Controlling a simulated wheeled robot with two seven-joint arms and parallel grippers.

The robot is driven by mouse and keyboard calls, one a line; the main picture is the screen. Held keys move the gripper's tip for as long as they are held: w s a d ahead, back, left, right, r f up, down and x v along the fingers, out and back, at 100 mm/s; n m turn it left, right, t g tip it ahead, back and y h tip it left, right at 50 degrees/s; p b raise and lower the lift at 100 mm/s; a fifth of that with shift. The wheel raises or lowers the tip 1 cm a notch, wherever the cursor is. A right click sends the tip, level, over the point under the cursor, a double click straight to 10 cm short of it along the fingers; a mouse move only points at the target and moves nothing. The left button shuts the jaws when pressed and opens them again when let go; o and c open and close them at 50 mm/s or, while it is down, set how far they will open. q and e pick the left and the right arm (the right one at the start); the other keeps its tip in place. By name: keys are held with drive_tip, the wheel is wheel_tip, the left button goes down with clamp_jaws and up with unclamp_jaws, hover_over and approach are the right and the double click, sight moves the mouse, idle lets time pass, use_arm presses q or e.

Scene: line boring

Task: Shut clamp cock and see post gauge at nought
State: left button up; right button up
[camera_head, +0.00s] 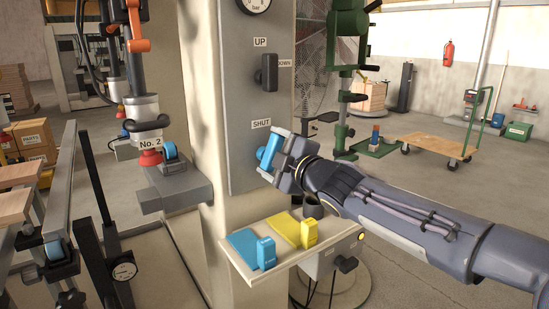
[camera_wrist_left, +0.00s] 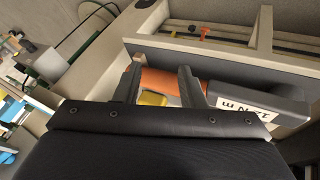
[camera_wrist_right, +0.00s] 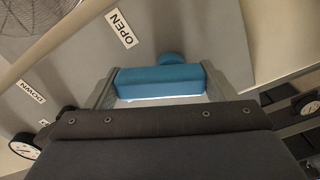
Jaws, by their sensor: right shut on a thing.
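The blue clamp cock handle (camera_head: 269,150) stands tilted slightly from upright on the grey post panel (camera_head: 243,100), below the SHUT label (camera_head: 261,124). My right gripper (camera_head: 272,152) is shut on it. In the right wrist view the blue handle (camera_wrist_right: 160,80) lies between both fingers (camera_wrist_right: 158,88), with the OPEN label (camera_wrist_right: 121,29) beyond. The post gauge (camera_head: 256,4), marked bar, is cut off by the top edge, so its needle cannot be read there. My left gripper (camera_wrist_left: 158,82) shows only in its wrist view, with its fingers apart and an orange part (camera_wrist_left: 160,80) beyond them.
A black UP/DOWN lever (camera_head: 266,72) sits above the cock. Below is a shelf (camera_head: 283,262) with blue and yellow blocks.

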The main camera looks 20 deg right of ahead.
drive_tip(key=shift+s+a+n+b, duration=0.15)
drive_tip(key=shift+n+b, duration=0.1)
drive_tip(key=shift+n, duration=0.9)
drive_tip(key=shift+w+a+n+b, duration=0.1)
drive_tip(key=shift+n+b, duration=0.15)
drive_tip(key=shift+n, duration=0.9)
drive_tip(key=o, duration=1)
drive_tip(key=shift+s, duration=0.1)
drive_tip(key=p+v, duration=0.2)
drive_tip(key=v, duration=0.5)
drive_tip(key=shift+s+d, duration=0.1)
drive_tip(key=shift+s, duration=0.25)
